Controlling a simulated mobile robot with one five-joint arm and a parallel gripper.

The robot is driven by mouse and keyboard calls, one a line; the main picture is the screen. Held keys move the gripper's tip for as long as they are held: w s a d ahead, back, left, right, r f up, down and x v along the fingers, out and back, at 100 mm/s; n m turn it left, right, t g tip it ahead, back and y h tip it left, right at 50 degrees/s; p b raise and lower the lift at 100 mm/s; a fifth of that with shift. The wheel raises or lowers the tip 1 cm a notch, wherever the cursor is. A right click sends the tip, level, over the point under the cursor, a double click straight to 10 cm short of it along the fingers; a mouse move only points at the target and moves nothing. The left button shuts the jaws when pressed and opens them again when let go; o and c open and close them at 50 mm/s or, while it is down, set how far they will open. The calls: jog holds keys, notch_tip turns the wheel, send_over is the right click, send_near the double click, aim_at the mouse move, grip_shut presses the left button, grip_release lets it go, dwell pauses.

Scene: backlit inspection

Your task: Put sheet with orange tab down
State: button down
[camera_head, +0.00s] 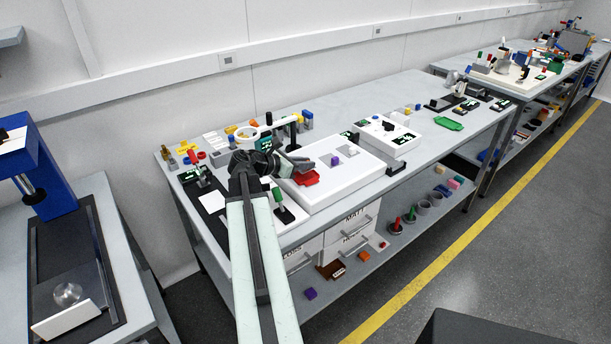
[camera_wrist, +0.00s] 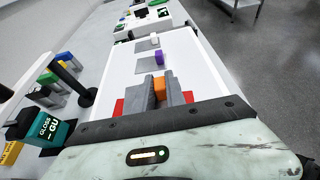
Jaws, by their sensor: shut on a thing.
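My gripper (camera_wrist: 160,92) is shut on the orange tab (camera_wrist: 159,88). The sheet under that tab is hidden by the fingers, so I cannot tell whether it touches anything. A purple tab (camera_wrist: 161,59) and a white tab (camera_wrist: 154,40) stand on grey sheets on the panel beyond the fingers.
A dark-based stand (camera_wrist: 86,97) is left of the panel in the wrist view, near a box marked GLOSS (camera_wrist: 42,130). A green-handled tool (camera_head: 280,203) is near the bench's front edge. A smaller white unit (camera_head: 384,134) stands behind the panel.

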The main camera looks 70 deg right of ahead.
aim_at(305, 171)
notch_tip(305, 171, down, 4)
jog(key=shift+r+b, duration=0.25)
jog(key=shift+b, duration=1)
jog(key=shift+r, duration=0.25)
jog(key=shift+f, duration=0.2)
jog(key=c, duration=1.4)
grip_release()
